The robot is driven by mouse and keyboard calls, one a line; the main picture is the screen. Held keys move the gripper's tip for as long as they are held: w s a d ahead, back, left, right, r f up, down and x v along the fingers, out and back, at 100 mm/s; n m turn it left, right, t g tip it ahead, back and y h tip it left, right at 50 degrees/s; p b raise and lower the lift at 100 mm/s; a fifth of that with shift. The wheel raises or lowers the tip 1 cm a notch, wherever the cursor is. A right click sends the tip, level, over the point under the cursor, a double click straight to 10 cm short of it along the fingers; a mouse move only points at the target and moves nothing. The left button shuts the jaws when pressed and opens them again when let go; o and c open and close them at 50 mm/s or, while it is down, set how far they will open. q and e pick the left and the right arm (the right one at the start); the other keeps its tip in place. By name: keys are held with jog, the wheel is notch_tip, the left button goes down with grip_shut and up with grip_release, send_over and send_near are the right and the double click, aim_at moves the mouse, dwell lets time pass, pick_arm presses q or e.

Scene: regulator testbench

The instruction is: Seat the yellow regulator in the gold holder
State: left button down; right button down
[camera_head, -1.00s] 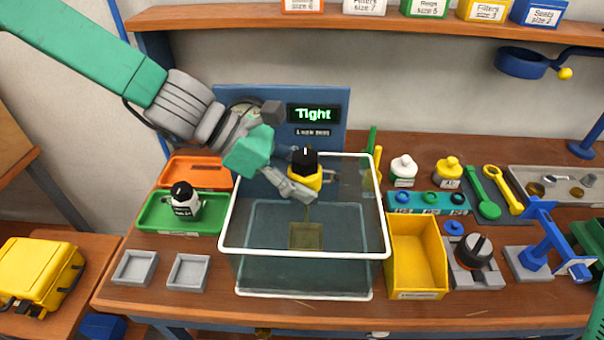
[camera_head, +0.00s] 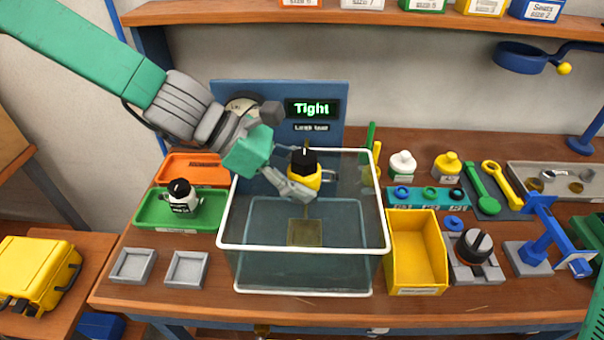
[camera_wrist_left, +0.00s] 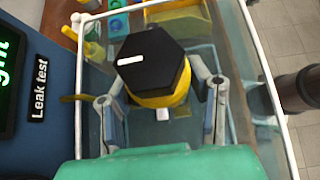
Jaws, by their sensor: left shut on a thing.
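The yellow regulator (camera_head: 305,180) has a black hexagonal cap with a white mark. It is held upright over the clear, white-rimmed tank, and it also shows in the left wrist view (camera_wrist_left: 160,95). My left gripper (camera_head: 307,186) is shut on its sides, with a finger on either side in the left wrist view (camera_wrist_left: 160,98). A square gold piece (camera_head: 305,233), which looks like the gold holder, lies low in the tank below the regulator. There is a visible gap between them. A thin gold rod rises near it. My right gripper is not in view.
The tank (camera_head: 228,244) has raised walls around the gold piece. A blue panel (camera_head: 225,105) reading "Tight" stands behind it. A yellow bin (camera_head: 417,265) stands close on the right; a green tray (camera_head: 150,213) with a white regulator (camera_head: 184,203) and two grey square holders (camera_head: 186,270) are left.

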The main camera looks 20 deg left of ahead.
pick_arm(q)
jog(key=shift+d+f+b, duration=0.1)
jog(key=shift+f+b, duration=1.6)
jog(key=shift+f, duration=1.15)
dwell(2.7)
jog(key=shift+c, duration=1.2)
grip_release()
jog(key=shift+s+f, duration=0.1)
jog(key=shift+r+p, duration=4.05)
jog(key=shift+r, duration=0.05)
